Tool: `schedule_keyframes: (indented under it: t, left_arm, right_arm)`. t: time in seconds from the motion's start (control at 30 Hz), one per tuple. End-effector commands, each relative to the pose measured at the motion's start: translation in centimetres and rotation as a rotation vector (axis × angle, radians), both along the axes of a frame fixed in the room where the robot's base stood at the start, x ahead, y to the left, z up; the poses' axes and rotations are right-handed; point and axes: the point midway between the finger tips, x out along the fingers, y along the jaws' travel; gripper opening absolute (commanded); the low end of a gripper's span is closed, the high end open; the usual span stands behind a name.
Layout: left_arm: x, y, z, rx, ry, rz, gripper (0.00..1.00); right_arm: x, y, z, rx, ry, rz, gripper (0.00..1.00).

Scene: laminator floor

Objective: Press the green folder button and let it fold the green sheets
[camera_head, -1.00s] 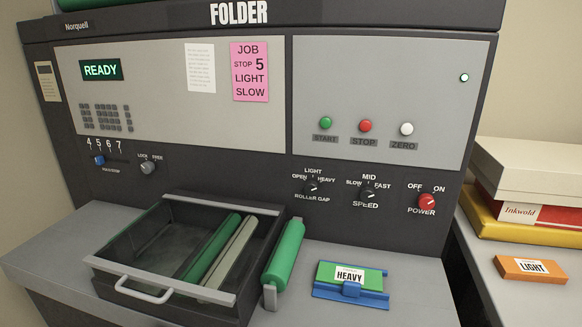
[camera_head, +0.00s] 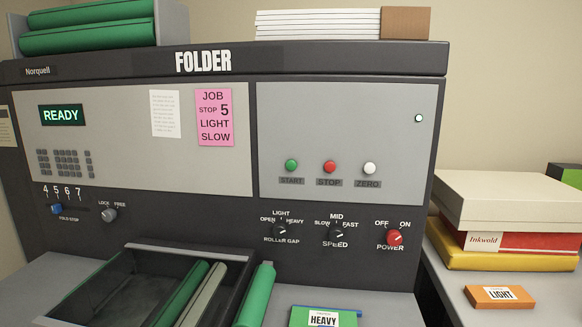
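The green START button (camera_head: 291,165) is on the folder's grey right panel, left of the red STOP button (camera_head: 330,167) and the white ZERO button (camera_head: 369,168). The display (camera_head: 61,115) reads READY. A pink job card (camera_head: 214,117) reads stop 5, light, slow. Below are the fold stop slider (camera_head: 57,209), the roller gap knob (camera_head: 282,230), the speed knob (camera_head: 337,234) and the red power knob (camera_head: 394,237). A green roller (camera_head: 256,295) lies beside the dark tray (camera_head: 105,262), which holds another green roller and a grey bar. Neither gripper is in view.
A green block labelled HEAVY (camera_head: 322,317) lies on the ledge at the bottom. An orange block labelled LIGHT (camera_head: 499,297) lies on the right side table by stacked boxes (camera_head: 507,205). Green rolls (camera_head: 88,38) and a white stack (camera_head: 318,24) sit on top of the machine.

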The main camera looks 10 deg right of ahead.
Motion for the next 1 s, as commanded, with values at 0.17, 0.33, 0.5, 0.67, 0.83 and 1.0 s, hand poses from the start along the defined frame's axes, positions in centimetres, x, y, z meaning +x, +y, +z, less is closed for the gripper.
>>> schedule_keyframes:
  t: [0.17,0.33,0.5,0.67,0.83,1.0]
  left_arm:
    - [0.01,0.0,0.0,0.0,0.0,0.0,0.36]
    - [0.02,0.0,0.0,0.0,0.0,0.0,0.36]
    - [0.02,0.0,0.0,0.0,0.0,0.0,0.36]
    - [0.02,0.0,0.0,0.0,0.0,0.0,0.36]
    - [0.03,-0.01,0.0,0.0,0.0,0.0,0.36]
    - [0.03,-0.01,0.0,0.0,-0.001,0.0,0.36]
  right_arm:
    - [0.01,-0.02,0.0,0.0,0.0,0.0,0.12]
    - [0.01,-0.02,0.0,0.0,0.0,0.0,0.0]
    - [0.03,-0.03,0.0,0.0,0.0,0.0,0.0]
    - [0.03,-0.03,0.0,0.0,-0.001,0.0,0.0]
    - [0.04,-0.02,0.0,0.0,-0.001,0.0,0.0]
    - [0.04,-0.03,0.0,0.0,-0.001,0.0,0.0]
